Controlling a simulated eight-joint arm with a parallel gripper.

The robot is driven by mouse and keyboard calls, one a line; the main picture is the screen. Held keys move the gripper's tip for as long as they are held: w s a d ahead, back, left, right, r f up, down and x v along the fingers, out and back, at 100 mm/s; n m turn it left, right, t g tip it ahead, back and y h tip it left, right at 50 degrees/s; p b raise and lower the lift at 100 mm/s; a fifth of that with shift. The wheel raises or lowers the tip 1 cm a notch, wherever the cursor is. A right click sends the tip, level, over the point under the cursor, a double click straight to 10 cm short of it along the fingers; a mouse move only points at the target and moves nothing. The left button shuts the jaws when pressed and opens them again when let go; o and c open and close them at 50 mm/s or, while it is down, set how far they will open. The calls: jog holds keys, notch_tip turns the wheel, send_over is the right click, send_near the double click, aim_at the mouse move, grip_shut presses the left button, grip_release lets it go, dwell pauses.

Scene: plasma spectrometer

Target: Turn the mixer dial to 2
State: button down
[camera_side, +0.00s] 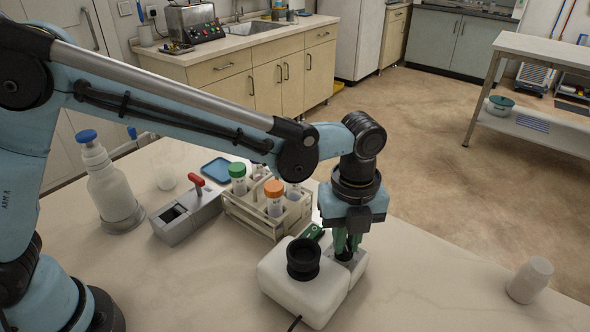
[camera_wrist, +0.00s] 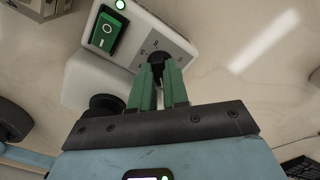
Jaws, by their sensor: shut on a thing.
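The mixer (camera_side: 302,285) is a white box with a black round cup on top, standing on the near part of the bench. In the wrist view its control face (camera_wrist: 139,28) carries a green rocker switch (camera_wrist: 107,32), a lit green lamp and a small black dial (camera_wrist: 159,60) with marks around it. My gripper (camera_side: 347,245) points down at this face, and its green fingers (camera_wrist: 160,80) are shut on the dial. The fingers hide part of the dial, and I cannot read which mark it points to.
A tube rack (camera_side: 266,212) with orange- and green-capped tubes stands behind the mixer. A grey device with a red lever (camera_side: 186,215) and a blue-capped bottle (camera_side: 110,185) stand to the left. A white cup (camera_side: 530,280) is at right; bench between is clear.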

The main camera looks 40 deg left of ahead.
dwell(0.3)
jog(key=c, duration=1.1)
grip_release()
notch_tip(320, 180, up, 12)
jog(key=shift+r, duration=0.1)
jog(key=s+a+n+t+h, duration=0.1)
jog(key=s+a+n+t, duration=0.2)
jog(key=a+n, duration=1.1)
jog(key=s+a+f+n+t, duration=0.1)
jog(key=s+a+n, duration=0.1)
jog(key=a+n, duration=0.1)
jog(key=s+a+f+n+t, duration=0.1)
jog(key=s+a+f+n, duration=0.1)
jog(key=a+n, duration=0.2)
jog(key=s+a+f+n+t+y, duration=0.1)
jog(key=s+a+f+n+t, duration=0.1)
jog(key=a+n, duration=0.2)
jog(key=shift+s+a+n, duration=0.1)
jog(key=shift+a+n, duration=0.05)
jog(key=shift+n, duration=0.85)
